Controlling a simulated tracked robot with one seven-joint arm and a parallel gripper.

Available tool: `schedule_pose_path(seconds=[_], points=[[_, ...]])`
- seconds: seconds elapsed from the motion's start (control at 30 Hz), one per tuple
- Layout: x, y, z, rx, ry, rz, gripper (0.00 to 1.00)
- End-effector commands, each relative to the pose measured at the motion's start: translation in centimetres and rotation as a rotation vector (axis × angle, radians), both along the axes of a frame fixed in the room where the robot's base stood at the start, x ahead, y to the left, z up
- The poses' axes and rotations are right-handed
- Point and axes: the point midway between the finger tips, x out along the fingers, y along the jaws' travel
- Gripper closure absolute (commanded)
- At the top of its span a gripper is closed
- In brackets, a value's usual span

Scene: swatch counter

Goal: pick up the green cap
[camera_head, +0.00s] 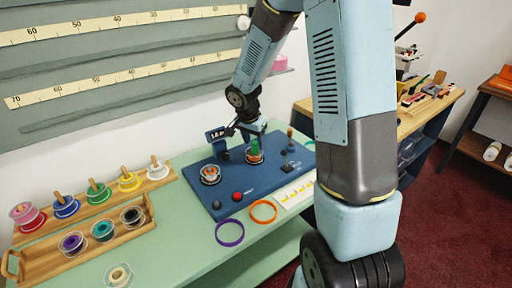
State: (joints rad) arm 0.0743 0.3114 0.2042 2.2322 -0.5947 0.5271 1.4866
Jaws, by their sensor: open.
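The green cap (255,146) looks small and upright. It stands over a round white and orange-ringed base on the blue board (229,197). My gripper (252,132) points down right at the cap's top and is open. My arm comes down from the top of the view to it. The fingertips are small and partly merge with the cap, so I cannot tell whether they touch it or stand around it.
On the board are another ringed post (210,174), a red knob (237,197) and a dark sign (216,137). Purple (229,232) and orange (263,211) rings lie in front. Spools fill a wooden tray (149,219) at left. The green counter (190,250) is mostly clear in front.

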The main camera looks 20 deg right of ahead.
Motion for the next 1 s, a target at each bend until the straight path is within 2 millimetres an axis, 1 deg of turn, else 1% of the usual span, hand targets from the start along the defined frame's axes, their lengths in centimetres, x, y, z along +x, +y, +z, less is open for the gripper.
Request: schedule_pose_path(seconds=[0.03,0.1,0.2,0.47,1.0], points=[[0.1,-0.1,-0.6,-0.001,0.003,0.001,0.44],[0.2,-0.2,-1.2,-0.001,0.001,0.001,0.44],[0.3,-0.3,-1.7,0.0,0.0,0.001,0.44],[0.3,-0.3,-1.8,0.0,-0.001,0.001,0.45],[0.3,-0.3,-1.7,0.0,0.0,0.001,0.97]])
